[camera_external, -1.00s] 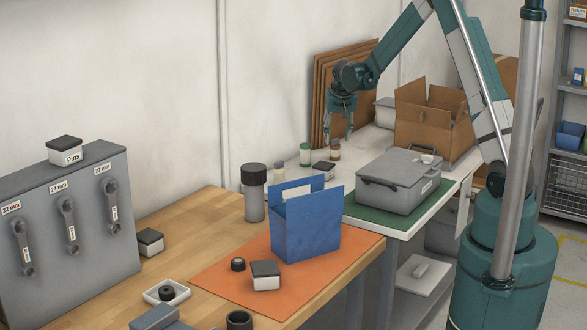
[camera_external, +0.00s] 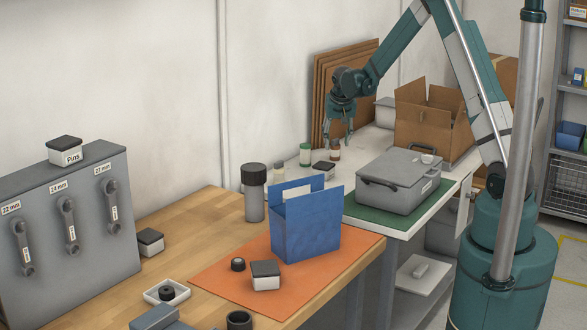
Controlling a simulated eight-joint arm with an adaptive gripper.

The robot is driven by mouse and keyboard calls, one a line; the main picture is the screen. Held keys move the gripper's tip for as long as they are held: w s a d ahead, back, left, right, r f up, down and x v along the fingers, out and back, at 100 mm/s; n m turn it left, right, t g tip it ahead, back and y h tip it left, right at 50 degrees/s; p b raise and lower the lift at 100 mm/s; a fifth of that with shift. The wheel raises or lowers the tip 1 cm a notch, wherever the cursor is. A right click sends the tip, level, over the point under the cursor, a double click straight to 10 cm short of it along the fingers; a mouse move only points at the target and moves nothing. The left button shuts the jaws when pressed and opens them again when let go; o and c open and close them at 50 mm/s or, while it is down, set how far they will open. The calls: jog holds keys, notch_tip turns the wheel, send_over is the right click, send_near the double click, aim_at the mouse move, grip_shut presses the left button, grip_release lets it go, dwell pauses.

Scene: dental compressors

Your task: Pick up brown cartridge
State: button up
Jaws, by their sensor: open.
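A small brown cartridge (camera_external: 335,151) stands upright on the white counter near the wall, in front of the leaning brown boards. My gripper (camera_external: 338,140) hangs pointing down just above and around the cartridge's top, with its fingers apart. I cannot tell from this view whether the fingers touch it. A green-capped cartridge (camera_external: 305,154) stands to its left, and a small dark-lidded box (camera_external: 324,168) sits just in front of it.
A grey case (camera_external: 398,182) on a green mat and an open cardboard box (camera_external: 432,120) stand to the right. A blue bin (camera_external: 306,226) sits on an orange mat on the wooden bench. Brown boards (camera_external: 340,85) lean on the wall close behind my gripper.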

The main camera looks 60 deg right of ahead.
aim_at(336, 145)
jog(key=shift+f, duration=0.1)
jog(key=shift+a+b+x, duration=0.2)
jog(key=shift+b+x, duration=0.2)
jog(key=shift+x, duration=2.15)
jog(key=c, duration=1)
